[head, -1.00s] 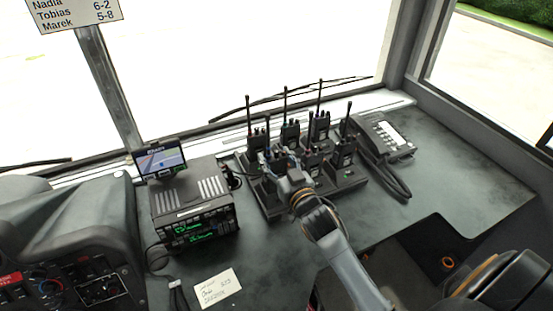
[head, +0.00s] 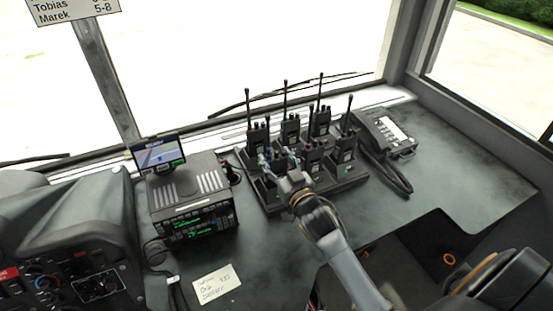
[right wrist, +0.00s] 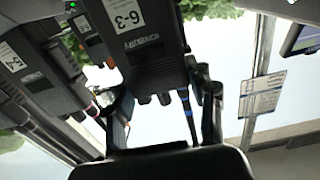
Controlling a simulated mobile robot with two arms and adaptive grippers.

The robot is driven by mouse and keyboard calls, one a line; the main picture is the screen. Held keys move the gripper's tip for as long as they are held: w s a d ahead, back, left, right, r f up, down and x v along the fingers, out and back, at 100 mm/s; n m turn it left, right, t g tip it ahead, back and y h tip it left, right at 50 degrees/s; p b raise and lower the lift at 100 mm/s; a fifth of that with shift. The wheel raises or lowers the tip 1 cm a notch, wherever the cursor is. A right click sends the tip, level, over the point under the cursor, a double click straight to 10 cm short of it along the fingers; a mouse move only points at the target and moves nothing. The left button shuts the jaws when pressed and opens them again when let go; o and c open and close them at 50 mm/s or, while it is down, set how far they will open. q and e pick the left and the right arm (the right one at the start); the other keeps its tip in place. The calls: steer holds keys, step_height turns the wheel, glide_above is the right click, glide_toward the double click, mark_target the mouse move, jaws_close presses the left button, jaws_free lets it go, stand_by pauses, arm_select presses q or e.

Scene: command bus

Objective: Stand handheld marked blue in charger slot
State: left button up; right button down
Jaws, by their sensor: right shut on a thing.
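My right gripper (head: 279,165) is at the front left of the black charger rack (head: 355,180) in the head view. It is shut on a dark handheld (right wrist: 145,45), which fills the space between its fingers in the right wrist view. This handheld has a white label reading 6-3 and a blue band on its antenna (right wrist: 184,94). In the head view my gripper largely hides it. Its lower end is out of the wrist picture, so I cannot tell whether it touches a slot. Other handhelds (head: 290,131) stand upright in the rack. My left gripper is not in view.
A desk phone (head: 386,130) with a coiled cord stands right of the rack. A handwritten note (head: 216,284) lies in front. The dash at the right is clear.

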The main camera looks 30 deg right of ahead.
steer(key=shift+f, duration=0.15)
steer(key=shift+c, duration=2)
jaws_free()
steer(key=shift+f, duration=0.15)
steer(key=shift+s, duration=0.1)
steer(key=s, duration=1.2)
steer(key=shift+a, duration=0.35)
